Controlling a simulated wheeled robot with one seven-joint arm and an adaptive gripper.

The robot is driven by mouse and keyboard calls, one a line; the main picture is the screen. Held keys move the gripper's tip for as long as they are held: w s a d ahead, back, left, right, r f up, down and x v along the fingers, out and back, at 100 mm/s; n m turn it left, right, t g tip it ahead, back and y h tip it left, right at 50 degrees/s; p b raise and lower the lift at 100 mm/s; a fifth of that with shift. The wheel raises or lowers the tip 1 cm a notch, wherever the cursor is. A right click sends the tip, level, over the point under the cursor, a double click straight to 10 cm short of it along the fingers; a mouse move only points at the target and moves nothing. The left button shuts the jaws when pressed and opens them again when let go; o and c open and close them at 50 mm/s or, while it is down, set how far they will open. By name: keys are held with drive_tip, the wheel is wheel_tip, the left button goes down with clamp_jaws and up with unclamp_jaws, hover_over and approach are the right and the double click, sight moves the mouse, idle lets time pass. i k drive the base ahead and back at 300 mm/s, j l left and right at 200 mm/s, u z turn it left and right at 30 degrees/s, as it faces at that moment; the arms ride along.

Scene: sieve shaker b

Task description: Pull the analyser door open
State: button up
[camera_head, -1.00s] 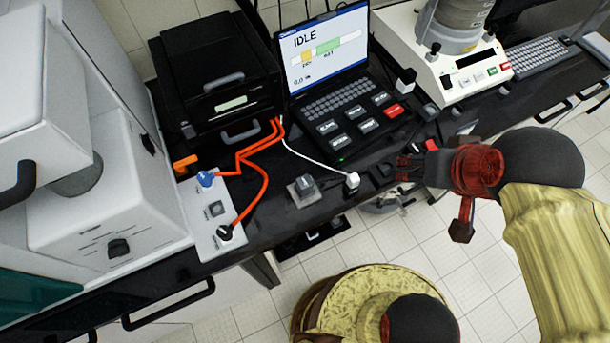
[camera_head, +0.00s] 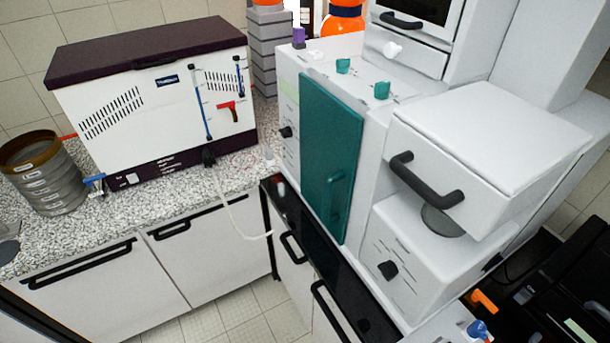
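A tall teal door (camera_head: 330,155) with a vertical teal handle (camera_head: 338,198) is on the front of a white instrument (camera_head: 289,110) at the centre of the head view. I take it to be the analyser door; no readable label confirms this. The door looks shut against the white body. A black knob (camera_head: 286,132) is on the panel to its left. Teal knobs (camera_head: 343,66) are on the top. My gripper is not in view, so its opening and its distance from the door cannot be seen.
A white unit with a black bar handle (camera_head: 427,180) juts out right of the door. A white bath with a dark lid (camera_head: 150,50) and a sieve stack (camera_head: 45,175) stand on the left counter. A pale hose (camera_head: 232,205) hangs over its edge. Floor shows below.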

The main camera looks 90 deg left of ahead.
sight(330, 132)
drive_tip(key=u, duration=2.85)
drive_tip(key=i+j+u, duration=0.3)
drive_tip(key=i, duration=0.25)
drive_tip(key=l, duration=0.1)
